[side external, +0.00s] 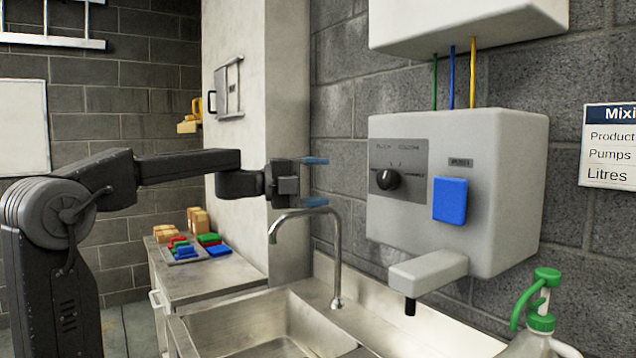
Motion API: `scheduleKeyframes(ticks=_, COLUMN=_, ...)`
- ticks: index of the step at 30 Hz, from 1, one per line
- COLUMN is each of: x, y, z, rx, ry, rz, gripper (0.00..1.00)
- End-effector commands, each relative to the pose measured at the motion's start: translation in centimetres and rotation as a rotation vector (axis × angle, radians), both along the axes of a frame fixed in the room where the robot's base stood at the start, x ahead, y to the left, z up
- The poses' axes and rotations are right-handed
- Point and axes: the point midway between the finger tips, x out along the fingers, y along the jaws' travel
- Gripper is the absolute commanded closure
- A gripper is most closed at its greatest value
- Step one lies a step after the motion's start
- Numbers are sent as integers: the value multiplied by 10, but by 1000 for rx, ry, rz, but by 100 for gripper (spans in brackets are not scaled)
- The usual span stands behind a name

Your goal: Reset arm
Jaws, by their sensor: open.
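My arm reaches across from the left in the side external view. My gripper (315,181) is open, with its two blue-tipped fingers apart, one above the other. Nothing shows between them. It is in the air above the sink's tap and to the left of the grey dispenser box (470,240), apart from both. Red, green and blue pads (190,252) lie on a metal tray (172,259) on the steel counter (190,283) at the back left.
A curved tap (337,255) rises beside the steel sink (265,330). The dispenser has a black knob (388,179), a blue button (450,201) and a jutting spout (428,270). A bottle with a green pump (541,322) stands at lower right. Tan blocks (198,220) sit on the counter.

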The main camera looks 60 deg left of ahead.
Motion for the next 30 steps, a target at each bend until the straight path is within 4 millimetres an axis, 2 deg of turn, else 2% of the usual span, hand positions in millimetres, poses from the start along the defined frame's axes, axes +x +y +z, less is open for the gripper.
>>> scheduleKeyframes(ticks=13, x=1, y=-4, z=4, rx=-33, ry=-17, rz=26, gripper=27)
scheduleKeyframes(ticks=17, x=-2, y=-17, z=13, rx=-178, ry=-63, rz=142, gripper=27)
scheduleKeyframes(ticks=20, x=-11, y=-26, z=12, rx=-370, ry=-74, rz=289, gripper=27)
scheduleKeyframes(ticks=23, x=-28, y=-33, z=-7, rx=-580, ry=-21, rz=453, gripper=27)
scheduleKeyframes(ticks=26, x=-51, y=-42, z=-40, rx=-782, ry=92, rz=613, gripper=27)
scheduleKeyframes(ticks=30, x=-98, y=-68, z=-108, rx=-1024, ry=355, rz=823, gripper=27)
